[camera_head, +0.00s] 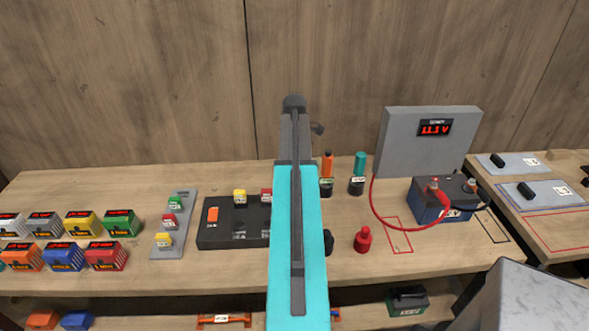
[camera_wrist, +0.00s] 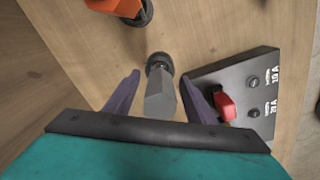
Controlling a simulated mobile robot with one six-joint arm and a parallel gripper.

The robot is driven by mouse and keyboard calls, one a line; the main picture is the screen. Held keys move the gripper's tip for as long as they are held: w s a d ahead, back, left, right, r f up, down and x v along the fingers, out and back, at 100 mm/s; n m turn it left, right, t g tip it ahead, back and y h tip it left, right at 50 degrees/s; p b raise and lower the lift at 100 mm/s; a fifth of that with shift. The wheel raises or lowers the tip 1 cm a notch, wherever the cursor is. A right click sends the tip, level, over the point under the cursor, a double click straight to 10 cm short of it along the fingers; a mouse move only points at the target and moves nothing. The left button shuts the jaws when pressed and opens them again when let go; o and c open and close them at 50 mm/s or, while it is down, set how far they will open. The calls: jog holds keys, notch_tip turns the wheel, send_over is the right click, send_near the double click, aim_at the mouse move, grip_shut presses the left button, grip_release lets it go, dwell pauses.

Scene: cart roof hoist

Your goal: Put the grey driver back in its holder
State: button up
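The grey driver (camera_wrist: 160,98) is in the wrist view, its grey handle between the two purple fingers of my gripper (camera_wrist: 158,98). Gaps show on both sides of the handle, so the gripper is open around it. A dark round piece (camera_wrist: 158,63) is at the handle's far end; I cannot tell whether it is the holder or part of the driver. In the head view my teal arm hides the driver and gripper. An orange driver (camera_head: 327,165) and a teal driver (camera_head: 360,165) stand upright in black holders just right of the arm.
A black fuse box (camera_head: 225,236) is left of the arm; it also shows close to the right finger in the wrist view (camera_wrist: 232,75). A red bottle-shaped piece (camera_head: 363,241), a battery (camera_head: 430,205) and a voltmeter panel (camera_head: 410,140) are to the right. Coloured boxes (camera_head: 65,257) fill the left.

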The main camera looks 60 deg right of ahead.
jog(key=shift+r+b, duration=2.1)
jog(key=shift+r, duration=4.8)
